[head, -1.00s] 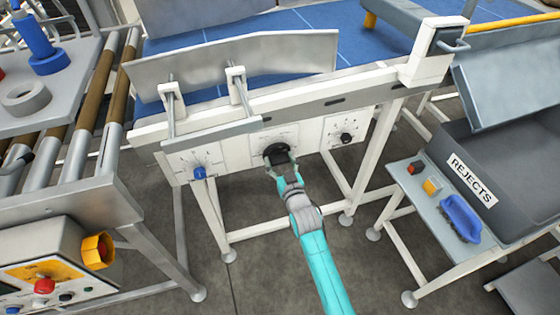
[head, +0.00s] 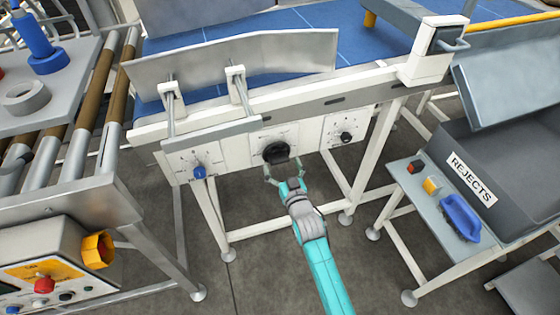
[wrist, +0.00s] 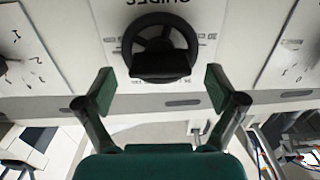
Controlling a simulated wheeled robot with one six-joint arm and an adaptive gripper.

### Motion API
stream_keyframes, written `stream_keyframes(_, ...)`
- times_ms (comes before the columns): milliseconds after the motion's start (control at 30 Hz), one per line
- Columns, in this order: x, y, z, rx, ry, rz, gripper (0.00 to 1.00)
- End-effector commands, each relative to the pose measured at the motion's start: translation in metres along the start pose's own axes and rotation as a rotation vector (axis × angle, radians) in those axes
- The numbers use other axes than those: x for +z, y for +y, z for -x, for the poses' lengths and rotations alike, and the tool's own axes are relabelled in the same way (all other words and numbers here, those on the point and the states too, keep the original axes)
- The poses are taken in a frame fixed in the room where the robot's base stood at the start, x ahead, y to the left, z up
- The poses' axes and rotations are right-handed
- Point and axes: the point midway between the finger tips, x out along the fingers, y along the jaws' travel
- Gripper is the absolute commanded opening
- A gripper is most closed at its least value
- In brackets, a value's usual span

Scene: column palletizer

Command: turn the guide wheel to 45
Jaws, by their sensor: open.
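The guide wheel (head: 276,152) is a black round handwheel on the white front panel below the blue belt. In the wrist view the wheel (wrist: 160,48) sits under upside-down "GUIDES" lettering, with a scale of small marks beneath and beside it. My gripper (head: 284,174) is just in front of and below the wheel. In the wrist view my gripper (wrist: 158,90) is open, with one finger pad on each side of the wheel's lower part and a gap on both sides. The scale figures are too small to read.
A blue knob (head: 199,172) on a dial plate sits left of the wheel, and a black knob (head: 346,138) sits right. A rejects bin (head: 440,150) stands at right. A roller conveyor (head: 70,150) and a control box (head: 50,260) stand at left.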

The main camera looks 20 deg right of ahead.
Motion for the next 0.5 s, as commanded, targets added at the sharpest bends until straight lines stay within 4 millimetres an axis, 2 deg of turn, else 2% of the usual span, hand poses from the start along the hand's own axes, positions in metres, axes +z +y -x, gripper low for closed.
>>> stream_keyframes(33, 0.001, 0.000, 0.011, 0.000, -0.002, 0.000, 0.94)
stream_keyframes(300, 0.001, 0.000, 0.059, 0.000, -0.002, 0.000, 0.94)
stream_keyframes(500, 0.001, 0.000, 0.084, 0.000, 0.000, 0.000, 0.94)
